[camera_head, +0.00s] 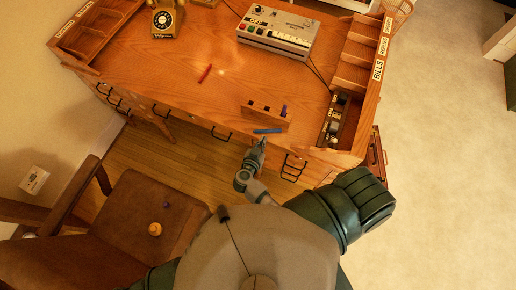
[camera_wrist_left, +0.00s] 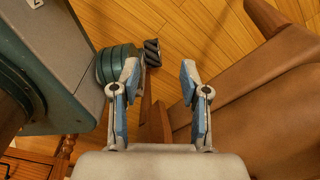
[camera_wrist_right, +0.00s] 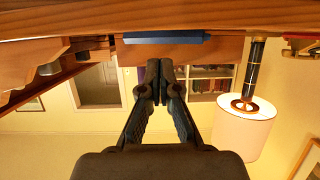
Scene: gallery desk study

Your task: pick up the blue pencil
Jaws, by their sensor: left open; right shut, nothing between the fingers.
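The blue pencil (camera_head: 268,131) lies on the wooden desk (camera_head: 180,60) close to its front edge, just in front of a wooden pencil holder (camera_head: 262,114). It also shows at the top of the right wrist view (camera_wrist_right: 165,38), in front of the same block. My right gripper (camera_head: 261,142) is at the desk's front edge, just short of the pencil. Its fingers are together and empty in the right wrist view (camera_wrist_right: 160,70), apart from the pencil in the picture. My left gripper (camera_wrist_left: 159,75) is open and empty beside the brown chair; the head view does not show it.
A red object (camera_head: 205,73) lies mid-desk. A yellow phone (camera_head: 166,19) and a grey button machine (camera_head: 278,30) stand behind. A labelled organizer (camera_head: 357,75) fills the right side. The brown chair (camera_head: 148,205) stands at the front left.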

